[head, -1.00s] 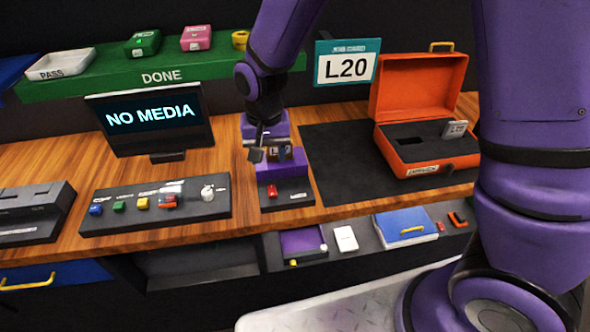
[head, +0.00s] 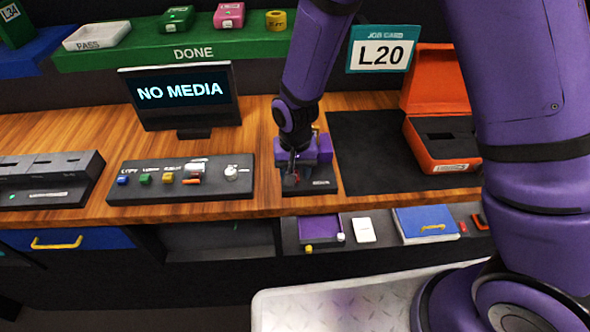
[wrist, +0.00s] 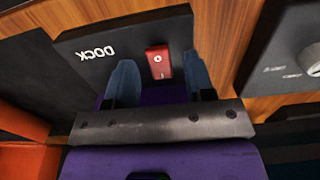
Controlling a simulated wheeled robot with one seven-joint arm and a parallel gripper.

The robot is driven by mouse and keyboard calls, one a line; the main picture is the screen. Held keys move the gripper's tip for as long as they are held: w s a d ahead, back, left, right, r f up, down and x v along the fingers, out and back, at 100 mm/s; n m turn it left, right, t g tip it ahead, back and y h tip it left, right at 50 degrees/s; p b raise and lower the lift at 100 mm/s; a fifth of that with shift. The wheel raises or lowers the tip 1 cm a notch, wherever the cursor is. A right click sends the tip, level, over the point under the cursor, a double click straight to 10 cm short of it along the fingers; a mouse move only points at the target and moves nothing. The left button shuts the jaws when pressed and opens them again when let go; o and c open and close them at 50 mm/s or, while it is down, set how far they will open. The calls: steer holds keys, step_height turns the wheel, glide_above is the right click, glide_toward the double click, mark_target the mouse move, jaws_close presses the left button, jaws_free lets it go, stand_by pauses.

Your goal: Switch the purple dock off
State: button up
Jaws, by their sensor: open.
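The purple dock (head: 325,185) stands on the bench, a dark base plate with a purple body behind it. In the wrist view its plate (wrist: 75,70) reads DOCK upside down. Its red rocker switch (wrist: 158,67) carries a white circle and a line; I cannot tell which side is pressed. My gripper (wrist: 159,66) is open, one bluish finger on each side of the switch. Whether it touches the switch is unclear. In the head view my gripper (head: 292,172) is low over the dock's front and mostly covers the switch.
A button panel (head: 150,192) with a knob is left of the dock. A monitor (head: 180,115) reading NO MEDIA stands behind it. A dark mat (head: 375,140) and an open orange case (head: 440,165) are to the right. A lower shelf (head: 375,247) holds small items.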

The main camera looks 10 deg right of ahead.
steer(key=shift+f, duration=0.1)
jaws_close()
steer(key=shift+s+t, duration=0.1)
steer(key=shift+t, duration=0.2)
steer(key=shift+s+t, duration=0.2)
steer(key=shift+t, duration=0.8)
jaws_free()
